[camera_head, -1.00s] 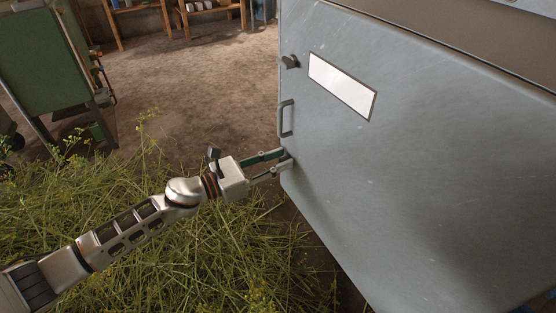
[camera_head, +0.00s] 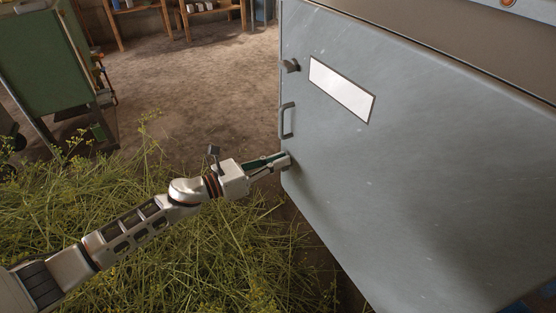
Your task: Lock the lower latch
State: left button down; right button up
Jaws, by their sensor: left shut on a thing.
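A large grey metal door (camera_head: 420,190) fills the right side. Near its left edge are an upper latch knob (camera_head: 291,66), a handle (camera_head: 287,120) below it, and the lower latch at the lower left edge, mostly hidden by my fingers. My left gripper (camera_head: 283,160) reaches in from the left, and its fingers are shut on the lower latch at the door's edge. How the latch is turned cannot be seen. My right gripper is not in view.
A heap of cut green herbs (camera_head: 180,240) lies under my left arm. A green cart (camera_head: 45,65) stands at the upper left, and wooden shelves (camera_head: 165,15) stand at the back. The floor (camera_head: 200,85) between them is open.

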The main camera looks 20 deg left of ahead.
pick_arm(q)
jog(key=n, duration=0.2)
jog(key=n+p, duration=0.1)
jog(key=n, duration=0.2)
jog(key=shift+w+a+n+p, duration=0.3)
jog(key=shift+p, duration=0.05)
jog(key=shift+w+a+f+n+p, duration=0.1)
jog(key=shift+f+n+p, duration=0.25)
jog(key=shift+n, duration=1.4)
jog(key=shift+s+a+f+n+p, duration=0.1)
jog(key=shift+f+n+p, duration=0.3)
jog(key=shift+n, duration=1.3)
jog(key=shift+w+a+f+n+p, duration=0.15)
jog(key=shift+n+p, duration=0.35)
jog(key=shift+n, duration=1.25)
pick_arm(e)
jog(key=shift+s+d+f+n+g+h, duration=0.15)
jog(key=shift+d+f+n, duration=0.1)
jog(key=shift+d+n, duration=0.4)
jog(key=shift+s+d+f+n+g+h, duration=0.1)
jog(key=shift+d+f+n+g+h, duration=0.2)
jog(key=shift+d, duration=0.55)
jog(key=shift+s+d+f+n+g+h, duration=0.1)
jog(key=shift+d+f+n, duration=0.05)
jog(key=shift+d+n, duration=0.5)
pick_arm(q)
jog(key=shift+d+f, duration=0.1)
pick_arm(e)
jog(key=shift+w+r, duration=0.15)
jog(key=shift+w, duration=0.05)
